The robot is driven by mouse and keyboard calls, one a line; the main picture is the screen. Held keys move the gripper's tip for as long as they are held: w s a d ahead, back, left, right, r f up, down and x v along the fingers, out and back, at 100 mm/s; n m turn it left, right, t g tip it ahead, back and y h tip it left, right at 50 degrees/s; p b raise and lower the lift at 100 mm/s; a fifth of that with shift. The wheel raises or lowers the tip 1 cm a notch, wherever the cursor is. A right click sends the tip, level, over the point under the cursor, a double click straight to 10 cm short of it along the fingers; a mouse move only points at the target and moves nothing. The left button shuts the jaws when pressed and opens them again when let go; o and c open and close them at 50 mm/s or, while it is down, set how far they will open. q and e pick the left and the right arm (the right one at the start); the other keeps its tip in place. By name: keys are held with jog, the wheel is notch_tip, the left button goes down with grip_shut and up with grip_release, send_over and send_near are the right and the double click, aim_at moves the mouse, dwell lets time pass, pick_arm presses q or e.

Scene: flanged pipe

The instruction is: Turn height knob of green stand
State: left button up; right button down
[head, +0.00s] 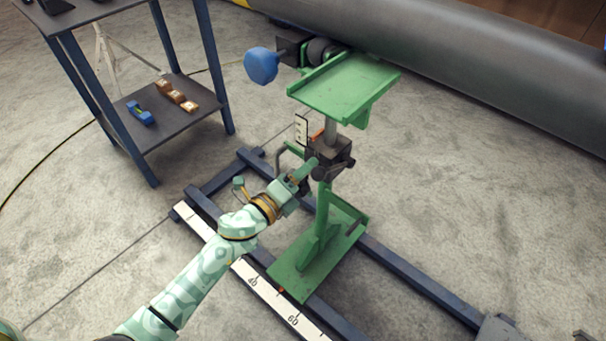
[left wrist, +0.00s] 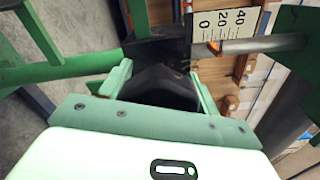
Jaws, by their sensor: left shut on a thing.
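The green stand (head: 322,215) stands upright on the floor frame, with a flat green top plate (head: 345,88) above a grey post. A dark clamp block (head: 328,158) sits midway up it. My left gripper (head: 306,172) reaches in from the lower left to this block. In the left wrist view, a black height knob (left wrist: 160,86) lies between the two green fingers, and the gripper is shut on it. A white height scale (left wrist: 226,24) with an orange pointer (left wrist: 214,47) shows beyond it. The knob is mostly hidden in the head view. My right gripper is not in view.
A large grey pipe (head: 450,60) runs across the back right. A blue knob (head: 261,66) sticks out left of the top plate. Blue floor rails (head: 415,285) and a ruler (head: 262,285) lie around the base. A shelf table (head: 150,110) stands at left.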

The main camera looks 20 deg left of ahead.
pick_arm(q)
jog(key=shift+f+m, duration=0.2)
jog(key=shift+m, duration=0.2)
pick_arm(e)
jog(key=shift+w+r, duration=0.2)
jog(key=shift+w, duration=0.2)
pick_arm(q)
jog(key=o, duration=1)
jog(key=shift+r, duration=0.1)
jog(key=p+v, duration=0.2)
jog(key=v, duration=1.4)
jog(key=shift+s+p, duration=0.2)
jog(key=shift+p, duration=0.2)
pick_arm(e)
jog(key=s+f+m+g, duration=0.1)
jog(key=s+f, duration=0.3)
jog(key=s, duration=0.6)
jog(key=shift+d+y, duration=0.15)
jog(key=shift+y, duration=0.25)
pick_arm(q)
jog(key=shift+r, duration=0.15)
